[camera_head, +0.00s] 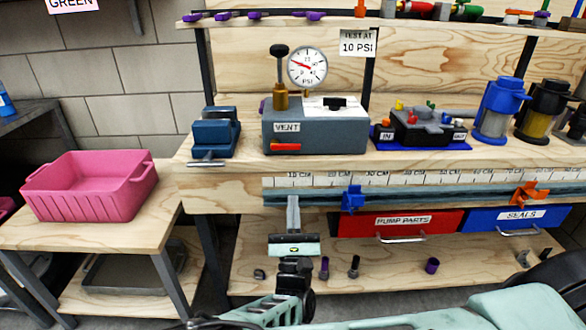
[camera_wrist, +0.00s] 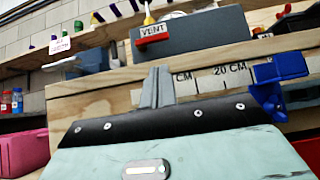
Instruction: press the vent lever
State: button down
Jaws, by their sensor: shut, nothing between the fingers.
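The vent lever is a small red bar (camera_head: 285,147) on the front of a grey box (camera_head: 330,138), just below the VENT label (camera_head: 287,127). The lever also shows in the wrist view (camera_wrist: 152,39), under the VENT label. A pressure gauge (camera_head: 307,67) and a black-knobbed pump handle (camera_head: 280,75) stand on the box. My gripper (camera_head: 293,200) is shut and empty, in front of the bench edge and below the lever, apart from it. In the wrist view its fingertips (camera_wrist: 157,75) point up toward the bench edge, with the lever beyond them.
A blue vise (camera_head: 214,132) stands left of the box, and a dark pump part on a blue tray (camera_head: 420,130) stands right. A blue clamp (camera_head: 352,198) sits on the ruler rail right of my gripper. A pink bin (camera_head: 92,185) is on the left table. Red and blue drawers (camera_head: 400,222) hang below.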

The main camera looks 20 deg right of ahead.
aim_at(293, 148)
jog(key=x, duration=1)
jog(key=shift+r+n+y, duration=0.15)
jog(key=shift+n+y, duration=0.15)
jog(key=shift+s+d+r+n+t+y+p, duration=0.15)
jog(key=shift+n+t+y+p, duration=0.15)
jog(key=shift+n+y+p, duration=0.35)
